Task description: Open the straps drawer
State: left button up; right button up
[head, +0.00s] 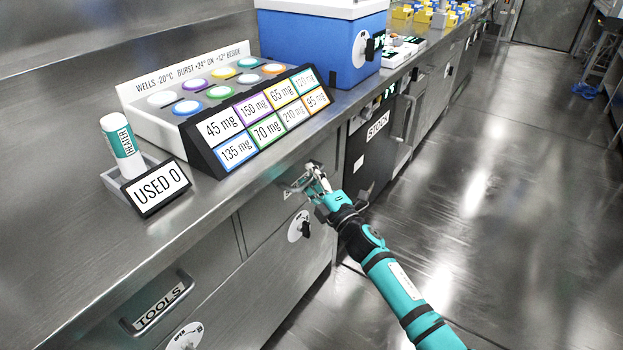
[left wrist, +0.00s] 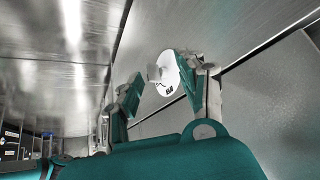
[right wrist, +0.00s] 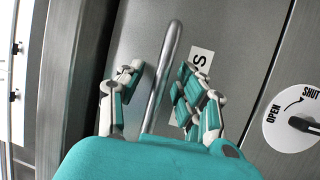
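The drawer front (head: 262,214) is a grey steel panel under the counter, and it looks flush with the cabinet. In the right wrist view the drawer front (right wrist: 225,30) has a vertical-looking bar handle (right wrist: 163,75) and a white label (right wrist: 201,60), of which only an "S" shows. My right gripper (head: 308,180) is at this handle. In the right wrist view my right gripper (right wrist: 158,90) is open, with one finger on each side of the bar and gaps showing. My left gripper (left wrist: 160,90) is open and empty, outside the head view.
A round OPEN/SHUT dial (right wrist: 295,120) with a black knob sits beside the drawer. A TOOLS drawer handle (head: 160,305) is at lower left. The black STOCK unit (head: 372,135) stands right of the drawer. A white dial (left wrist: 168,72) is behind my left fingers.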

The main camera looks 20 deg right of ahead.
grip_shut()
jog(key=shift+s+d, duration=0.1)
dwell(0.3)
